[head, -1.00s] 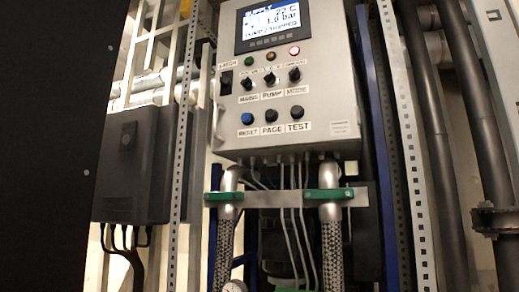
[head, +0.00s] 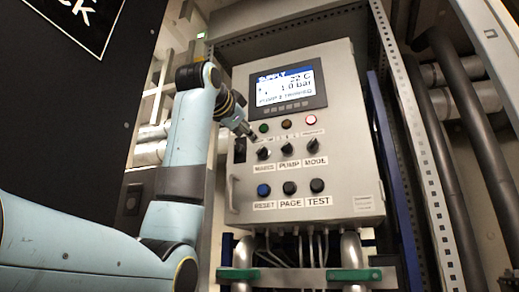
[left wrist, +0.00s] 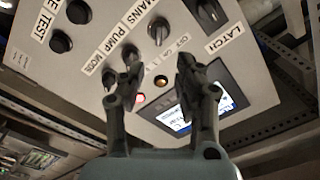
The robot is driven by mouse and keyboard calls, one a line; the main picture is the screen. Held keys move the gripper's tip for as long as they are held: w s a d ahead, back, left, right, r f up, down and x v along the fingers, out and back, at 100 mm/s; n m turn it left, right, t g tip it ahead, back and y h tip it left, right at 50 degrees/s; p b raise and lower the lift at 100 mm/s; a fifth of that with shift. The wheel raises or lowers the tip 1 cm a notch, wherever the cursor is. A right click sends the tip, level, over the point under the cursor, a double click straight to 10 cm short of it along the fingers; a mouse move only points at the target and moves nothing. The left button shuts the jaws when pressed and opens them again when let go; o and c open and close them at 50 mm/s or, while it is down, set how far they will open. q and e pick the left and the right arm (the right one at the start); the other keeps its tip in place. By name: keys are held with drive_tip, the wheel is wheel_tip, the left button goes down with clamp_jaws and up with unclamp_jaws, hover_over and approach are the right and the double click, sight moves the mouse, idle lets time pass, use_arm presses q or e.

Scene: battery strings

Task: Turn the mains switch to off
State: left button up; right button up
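The mains switch (head: 264,153) is a black rotary knob above the MAINS label, leftmost of the knob row on the grey control box. It also shows in the left wrist view (left wrist: 158,31), with a pale pointer mark; which position it points to is too small to read surely. My left gripper (head: 246,132) is in front of the box's left side, up and left of the mains knob. In the left wrist view my left gripper (left wrist: 154,65) has its two fingers spread with nothing between them. The mains knob appears beyond the fingertips, not gripped. My right gripper is not in view.
Pump knob (head: 288,148) and mode knob (head: 313,146) sit right of mains. A latch (head: 240,150) is on its left. Lamps and a display (head: 287,87) are above, reset, page and test buttons below. A perforated post (head: 415,120) stands at right.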

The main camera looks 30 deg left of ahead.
sight(261, 148)
use_arm(q)
drive_tip(key=p+x, duration=0.2)
drive_tip(key=x, duration=0.7)
drive_tip(key=shift+w+f, duration=0.1)
drive_tip(key=shift+w, duration=0.45)
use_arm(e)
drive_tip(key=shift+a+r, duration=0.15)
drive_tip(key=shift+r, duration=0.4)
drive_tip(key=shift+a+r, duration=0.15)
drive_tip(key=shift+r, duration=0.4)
use_arm(q)
drive_tip(key=shift+c, duration=0.3)
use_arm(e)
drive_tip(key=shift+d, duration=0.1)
use_arm(q)
clamp_jaws()
